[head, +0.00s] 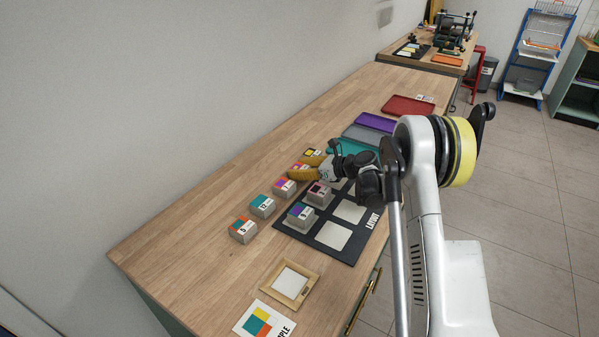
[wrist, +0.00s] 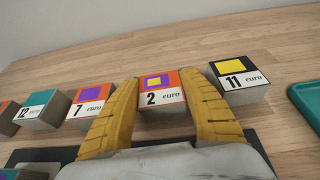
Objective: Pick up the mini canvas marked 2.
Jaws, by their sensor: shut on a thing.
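The mini canvas marked 2 (wrist: 163,98) is a small block with an orange, purple and yellow top, labelled "2 euro". My gripper (wrist: 169,82) has its yellow fingers on either side of it and is shut on it. In the head view my gripper (head: 306,171) is over the row of canvases near the wall and hides most of canvas 2. Whether the canvas is clear of the table cannot be told.
Canvas 7 (wrist: 88,99) is to the left and canvas 11 (wrist: 236,79) close to the right. Canvas 12 (head: 262,206) and canvas 5 (head: 242,229) continue the row. A black layout board (head: 347,249) holds two canvases. A wooden frame (head: 291,282) lies nearer.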

